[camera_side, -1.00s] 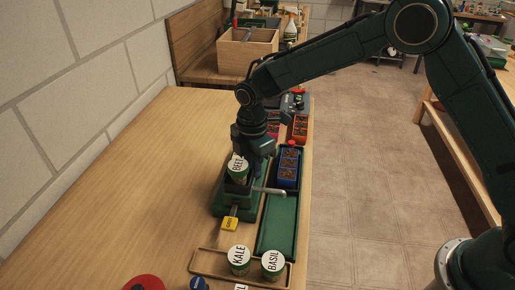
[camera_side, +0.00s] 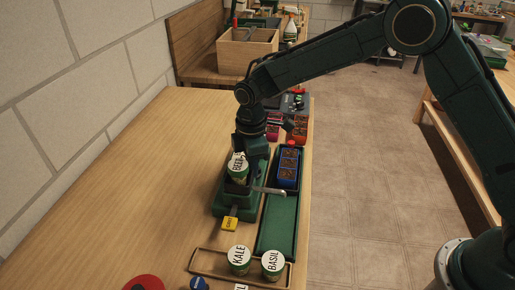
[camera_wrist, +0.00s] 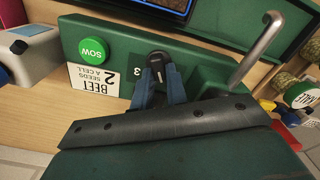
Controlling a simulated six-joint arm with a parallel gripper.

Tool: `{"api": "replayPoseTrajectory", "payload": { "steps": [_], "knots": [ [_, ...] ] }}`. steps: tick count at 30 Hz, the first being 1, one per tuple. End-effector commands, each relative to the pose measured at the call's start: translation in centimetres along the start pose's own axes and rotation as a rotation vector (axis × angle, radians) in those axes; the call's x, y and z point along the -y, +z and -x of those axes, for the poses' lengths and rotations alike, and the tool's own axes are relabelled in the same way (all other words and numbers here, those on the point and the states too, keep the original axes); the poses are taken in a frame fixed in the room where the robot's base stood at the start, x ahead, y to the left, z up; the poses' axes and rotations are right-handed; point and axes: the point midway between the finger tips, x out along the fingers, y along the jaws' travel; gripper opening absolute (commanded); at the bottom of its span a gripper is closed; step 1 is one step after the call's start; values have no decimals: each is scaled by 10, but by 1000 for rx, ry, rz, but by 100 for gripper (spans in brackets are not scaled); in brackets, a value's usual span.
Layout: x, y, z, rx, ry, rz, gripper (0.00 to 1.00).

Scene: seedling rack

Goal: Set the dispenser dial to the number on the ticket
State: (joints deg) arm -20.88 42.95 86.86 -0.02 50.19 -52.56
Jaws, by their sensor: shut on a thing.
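The green dispenser (camera_side: 222,212) stands on the bench with a BEET canister (camera_side: 237,166) on top. In the wrist view, its ticket (camera_wrist: 93,79) reads upside down "BEET 2 SEEDS A CELL". My gripper (camera_wrist: 158,76) is shut on the small dark dial (camera_wrist: 157,60), its two blue-grey fingers on either side. A white "3" shows on the panel just left of the dial; other numbers are hidden by the fingers. I cannot tell which number the dial points to. The green SOW button (camera_wrist: 95,50) is left of the dial, and the grey lever (camera_wrist: 258,48) is to the right.
A blue seedling tray (camera_side: 288,170) sits in the long green channel (camera_side: 279,222) beside the dispenser. KALE (camera_side: 239,260) and BASIL (camera_side: 272,264) canisters stand in a wooden holder in front. A yellow tag (camera_side: 230,224) lies before the dispenser. The bench's left side is clear.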

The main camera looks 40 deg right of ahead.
Motion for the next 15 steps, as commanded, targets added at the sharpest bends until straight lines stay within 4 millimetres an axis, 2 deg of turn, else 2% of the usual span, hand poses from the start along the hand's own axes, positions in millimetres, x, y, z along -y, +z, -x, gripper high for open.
{"api": "replayPoseTrajectory", "payload": {
  "steps": [4,5,7,15],
  "knots": [
    [0,0,0,1,0,0,0],
    [0,0,0,1,0,0,20],
    [0,0,0,1,0,0,34],
    [0,0,0,0,0,2,36]
  ]
}}
